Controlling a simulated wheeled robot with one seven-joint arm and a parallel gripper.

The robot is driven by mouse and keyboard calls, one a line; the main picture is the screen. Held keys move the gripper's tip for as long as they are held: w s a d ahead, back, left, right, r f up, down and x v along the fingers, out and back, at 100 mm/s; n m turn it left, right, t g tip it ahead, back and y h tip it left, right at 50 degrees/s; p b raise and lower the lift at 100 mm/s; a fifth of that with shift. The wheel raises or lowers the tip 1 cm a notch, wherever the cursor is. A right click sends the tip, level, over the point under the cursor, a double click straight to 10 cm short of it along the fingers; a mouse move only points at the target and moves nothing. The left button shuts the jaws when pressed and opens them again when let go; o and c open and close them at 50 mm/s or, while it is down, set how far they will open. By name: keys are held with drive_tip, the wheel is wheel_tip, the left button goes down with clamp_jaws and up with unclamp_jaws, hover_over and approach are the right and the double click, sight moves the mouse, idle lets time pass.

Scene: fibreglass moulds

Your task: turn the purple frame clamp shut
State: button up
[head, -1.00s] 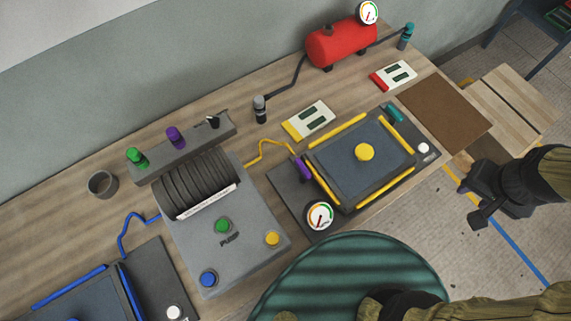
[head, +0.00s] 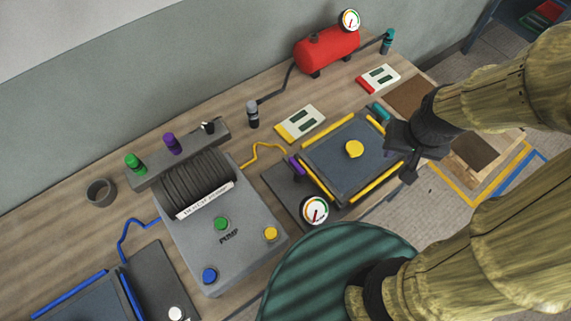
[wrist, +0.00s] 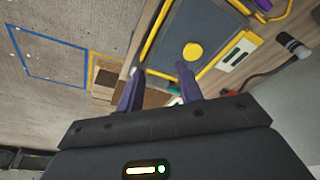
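The purple frame clamp (head: 296,164) is a small lever at the left edge of the yellow-edged mould frame (head: 335,175). In the wrist view the purple clamp (wrist: 262,5) shows at the top edge, partly cut off. My gripper (head: 400,158) is above the right side of the frame, across the mould from the purple clamp and well apart from it. In the wrist view my gripper (wrist: 160,68) has its two fingers spread with nothing between them. I cannot tell the clamp's exact angle.
A gauge (head: 314,210) stands near the purple clamp. A green ribbed drum (head: 330,280) is in front.

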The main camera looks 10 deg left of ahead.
drive_tip(key=shift+a, duration=0.2)
drive_tip(key=n+g, duration=0.3)
drive_tip(key=n, duration=0.7)
hover_over(297, 165)
drive_tip(key=shift+r, duration=0.25)
wheel_tip(297, 165, down, 17)
drive_tip(key=shift+f+p, duration=0.2)
drive_tip(key=shift+p, duration=0.1)
